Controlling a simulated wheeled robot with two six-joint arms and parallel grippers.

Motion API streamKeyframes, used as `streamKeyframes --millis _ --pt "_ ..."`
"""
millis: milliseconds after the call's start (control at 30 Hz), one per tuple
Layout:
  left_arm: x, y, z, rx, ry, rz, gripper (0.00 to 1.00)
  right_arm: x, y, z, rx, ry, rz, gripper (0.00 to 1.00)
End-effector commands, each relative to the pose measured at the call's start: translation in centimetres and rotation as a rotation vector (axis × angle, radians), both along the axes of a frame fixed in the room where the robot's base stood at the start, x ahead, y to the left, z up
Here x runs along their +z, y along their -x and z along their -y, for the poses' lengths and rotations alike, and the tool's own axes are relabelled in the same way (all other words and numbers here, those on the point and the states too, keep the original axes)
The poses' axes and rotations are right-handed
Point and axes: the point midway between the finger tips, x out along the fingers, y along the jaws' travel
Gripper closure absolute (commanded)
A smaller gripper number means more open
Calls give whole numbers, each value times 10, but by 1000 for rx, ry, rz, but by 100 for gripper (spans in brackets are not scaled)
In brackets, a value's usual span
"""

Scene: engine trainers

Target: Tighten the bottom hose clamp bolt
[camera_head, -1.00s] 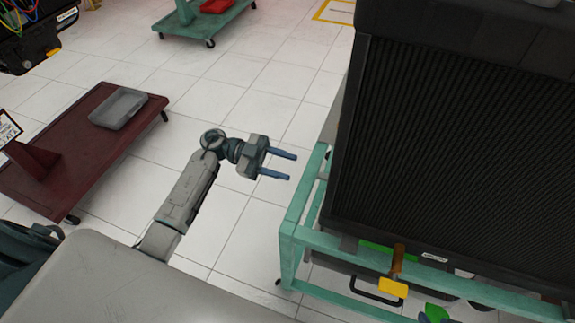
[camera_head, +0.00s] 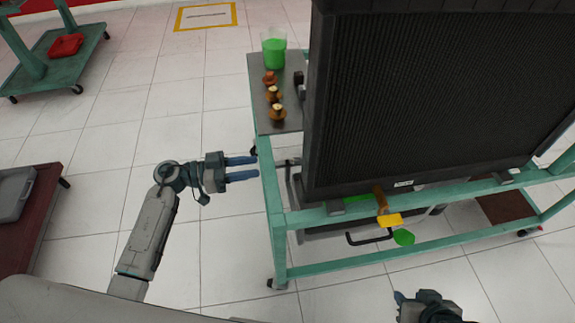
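The dark finned radiator (camera_head: 420,95) stands on a green-framed cart (camera_head: 275,200). At its lower edge an orange-brown fitting (camera_head: 380,198) sticks out, with a yellow part (camera_head: 390,219) just below it. I cannot make out a hose clamp or its bolt. My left gripper (camera_head: 242,168) is empty and its two blue fingers are apart, pointing right at the cart's left side. My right gripper (camera_head: 425,300) shows only partly at the bottom edge, below the yellow part and apart from it; its finger opening is unclear.
A grey cart shelf (camera_head: 265,100) holds a beaker of green liquid (camera_head: 274,50) and several brassy fittings (camera_head: 277,112). A black handle (camera_head: 368,239) and a green patch (camera_head: 404,237) lie below the radiator. A dark red cart (camera_head: 45,215) is at left. Tiled floor lies between.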

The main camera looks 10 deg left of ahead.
Motion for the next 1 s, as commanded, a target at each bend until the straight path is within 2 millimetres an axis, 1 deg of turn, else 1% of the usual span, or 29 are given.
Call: streamKeyframes --millis 167,300,500,600,767,1000 --pt "1 -6 18 1 5 1 61 2 -6 4 13 14 15 64" --pt "1 -14 43 1 6 0 61 3 -10 4 16 14 34 64" --pt "1 -25 78 1 4 0 61 1 -9 1 13 -1 48 64" --pt "0 -29 90 1 3 1 61 -2 -5 0 10 -9 45 64" --pt "1 -33 100 1 1 0 61 -4 -4 -2 3 -19 50 64" --pt "0 -33 102 1 0 0 61 -3 -6 -3 1 -22 56 64"
